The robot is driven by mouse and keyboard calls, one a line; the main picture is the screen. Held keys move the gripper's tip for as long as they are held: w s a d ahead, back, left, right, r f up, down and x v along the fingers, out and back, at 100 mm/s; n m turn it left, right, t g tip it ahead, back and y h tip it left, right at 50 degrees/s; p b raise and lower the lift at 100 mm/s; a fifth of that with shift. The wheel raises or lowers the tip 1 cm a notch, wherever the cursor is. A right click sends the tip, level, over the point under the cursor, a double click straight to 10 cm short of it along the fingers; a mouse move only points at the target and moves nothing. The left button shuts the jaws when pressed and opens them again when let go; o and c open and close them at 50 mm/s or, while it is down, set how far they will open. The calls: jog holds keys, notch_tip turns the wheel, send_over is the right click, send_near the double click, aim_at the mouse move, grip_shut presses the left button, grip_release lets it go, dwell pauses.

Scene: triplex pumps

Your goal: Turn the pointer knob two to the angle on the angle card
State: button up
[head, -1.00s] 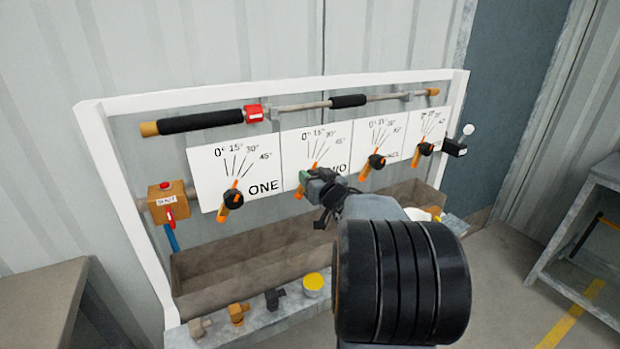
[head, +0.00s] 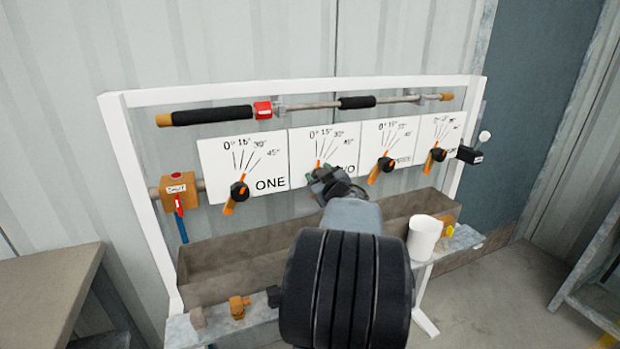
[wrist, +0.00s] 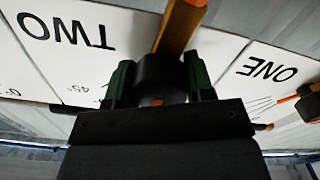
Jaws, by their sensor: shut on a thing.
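Pointer knob two (wrist: 160,75) is black with an orange pointer bar and sits on the white dial panel marked TWO (head: 300,172). In the head view my gripper (head: 325,183) covers most of this knob, and only a bit of orange shows above the jaws. In the wrist view the two green-tipped fingers (wrist: 160,88) are shut on the black knob, one on each side. The orange bar runs up past the fingers there. The panel has lines at 0°, 15°, 30° and 45°. The exact pointer angle cannot be read. I cannot make out a separate angle card.
Knob one (head: 239,191) is left; knob three (head: 386,164) and another knob (head: 438,154) are right. A pipe with black sleeves (head: 212,116) runs above. A trough (head: 230,250) lies below. A white cup (head: 423,237) stands on the right of the shelf.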

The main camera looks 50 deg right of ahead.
jog(key=shift+f, duration=0.15)
jog(key=o, duration=1.3)
jog(key=shift+c, duration=0.2)
jog(key=shift+s, duration=0.1)
jog(key=p+v, duration=0.1)
jog(key=v, duration=1.2)
jog(key=shift+s+a, duration=0.2)
jog(key=shift+s, duration=0.1)
